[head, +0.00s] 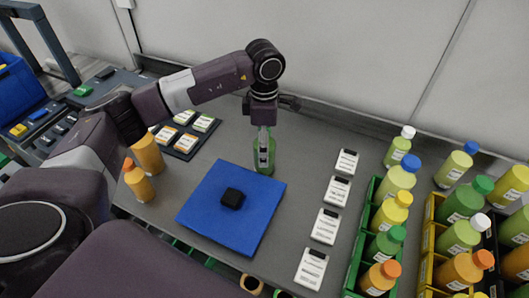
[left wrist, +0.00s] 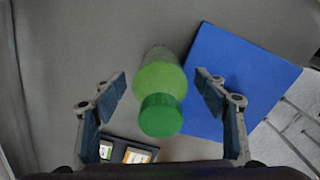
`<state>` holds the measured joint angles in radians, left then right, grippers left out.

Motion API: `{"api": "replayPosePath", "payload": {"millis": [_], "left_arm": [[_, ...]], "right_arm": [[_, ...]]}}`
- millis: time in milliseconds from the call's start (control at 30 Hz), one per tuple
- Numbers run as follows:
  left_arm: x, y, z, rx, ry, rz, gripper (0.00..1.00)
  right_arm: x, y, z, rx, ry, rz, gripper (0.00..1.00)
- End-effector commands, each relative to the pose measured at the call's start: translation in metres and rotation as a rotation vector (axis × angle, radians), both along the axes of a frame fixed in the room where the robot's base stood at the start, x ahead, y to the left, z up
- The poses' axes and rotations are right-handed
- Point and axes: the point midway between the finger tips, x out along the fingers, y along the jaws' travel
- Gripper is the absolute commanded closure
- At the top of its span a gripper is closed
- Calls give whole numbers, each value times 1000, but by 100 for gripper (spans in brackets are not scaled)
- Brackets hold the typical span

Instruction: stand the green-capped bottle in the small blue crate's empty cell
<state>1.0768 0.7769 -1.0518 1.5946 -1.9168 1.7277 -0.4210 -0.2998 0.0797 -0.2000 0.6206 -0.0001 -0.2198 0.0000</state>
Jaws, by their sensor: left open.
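A green bottle with a green cap (left wrist: 161,115) stands on the grey table in the left wrist view. In the head view this bottle (head: 257,164) is partly covered by my left gripper (head: 264,148), just behind the blue mat. My left gripper is open, its two fingers (left wrist: 160,88) on either side of the bottle with gaps showing. I cannot make out a small blue crate with an empty cell in either view. My right gripper is not in view.
A blue mat (head: 215,214) carries a black block (head: 232,198). White labelled cards (head: 325,226) line its right. Crates of bottles, one green (head: 352,262) and one yellow (head: 427,250), stand at right.

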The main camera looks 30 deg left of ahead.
Motion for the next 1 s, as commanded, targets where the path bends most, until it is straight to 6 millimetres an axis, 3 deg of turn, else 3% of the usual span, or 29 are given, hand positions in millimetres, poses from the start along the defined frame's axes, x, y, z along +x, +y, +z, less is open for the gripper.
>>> {"api": "replayPosePath", "payload": {"millis": [267, 800, 867, 1000], "left_arm": [[0, 0, -4, -2, -1, 0, 34], [0, 0, -4, -2, -1, 0, 93], [1, 0, -3, -2, -3, 0, 99], [1, 0, -2, -2, -3, 1, 99]], "right_arm": [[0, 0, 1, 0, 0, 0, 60], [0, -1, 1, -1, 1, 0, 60], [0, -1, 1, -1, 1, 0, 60], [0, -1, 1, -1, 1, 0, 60]]}}
